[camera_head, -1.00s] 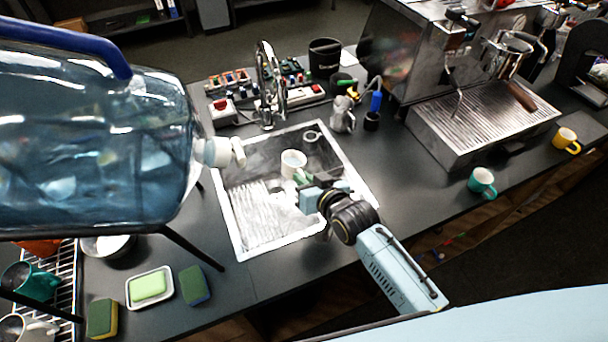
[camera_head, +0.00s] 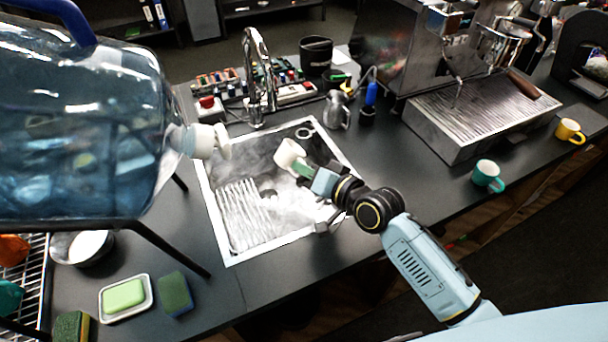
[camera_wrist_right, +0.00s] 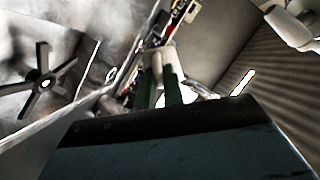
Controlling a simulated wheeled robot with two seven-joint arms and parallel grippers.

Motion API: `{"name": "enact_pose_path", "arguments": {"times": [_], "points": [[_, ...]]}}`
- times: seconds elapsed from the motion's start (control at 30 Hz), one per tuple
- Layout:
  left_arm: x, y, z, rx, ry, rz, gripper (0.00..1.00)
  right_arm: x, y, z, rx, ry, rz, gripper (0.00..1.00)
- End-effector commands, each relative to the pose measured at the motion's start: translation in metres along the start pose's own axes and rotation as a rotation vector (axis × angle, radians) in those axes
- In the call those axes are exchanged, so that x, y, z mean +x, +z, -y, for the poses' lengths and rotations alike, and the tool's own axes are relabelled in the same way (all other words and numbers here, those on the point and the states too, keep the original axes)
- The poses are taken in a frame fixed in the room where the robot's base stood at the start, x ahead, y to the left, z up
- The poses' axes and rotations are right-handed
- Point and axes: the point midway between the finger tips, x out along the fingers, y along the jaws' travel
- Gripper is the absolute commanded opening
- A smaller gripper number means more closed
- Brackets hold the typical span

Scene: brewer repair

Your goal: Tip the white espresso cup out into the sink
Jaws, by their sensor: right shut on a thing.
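The white espresso cup (camera_head: 289,154) is over the sink (camera_head: 213,210) in the head view, tilted to one side, its opening partly turned from the camera. My right gripper (camera_head: 303,169) is shut on it, with green fingertips at the cup's lower right side. In the right wrist view the cup (camera_wrist_right: 160,55) shows beyond the green fingers (camera_wrist_right: 160,90). Whether anything is left in the cup is hidden. My left gripper is not in view.
The chrome tap (camera_head: 257,75) stands behind the sink. A large blue water bottle (camera_head: 80,130) overhangs the left, its white spout (camera_head: 203,140) reaching over the sink's edge. The espresso machine (camera_head: 480,110) and a teal mug (camera_head: 487,176) are at right. Sponges (camera_head: 175,293) lie at front left.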

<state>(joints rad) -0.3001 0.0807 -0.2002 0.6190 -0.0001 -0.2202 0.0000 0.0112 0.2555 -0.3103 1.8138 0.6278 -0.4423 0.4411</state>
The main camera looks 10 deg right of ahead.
Motion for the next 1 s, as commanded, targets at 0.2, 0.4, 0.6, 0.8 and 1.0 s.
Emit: {"name": "enact_pose_path", "arguments": {"times": [0.2, 0.4, 0.6, 0.8, 1.0], "points": [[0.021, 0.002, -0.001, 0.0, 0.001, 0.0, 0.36, 0.001, 0.002, -0.006, 0.077, -0.035, -0.007, 0.0], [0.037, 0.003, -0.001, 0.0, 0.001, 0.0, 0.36, 0.001, 0.002, -0.009, 0.148, -0.066, -0.011, 0.0], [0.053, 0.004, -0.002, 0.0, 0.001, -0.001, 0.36, 0.001, 0.003, -0.012, 0.222, -0.097, -0.015, 0.0], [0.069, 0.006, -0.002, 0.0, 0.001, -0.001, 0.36, 0.001, 0.005, -0.016, 0.315, -0.137, -0.02, 0.0], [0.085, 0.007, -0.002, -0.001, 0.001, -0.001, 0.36, 0.002, 0.007, -0.02, 0.423, -0.183, -0.026, 0.0]]}}
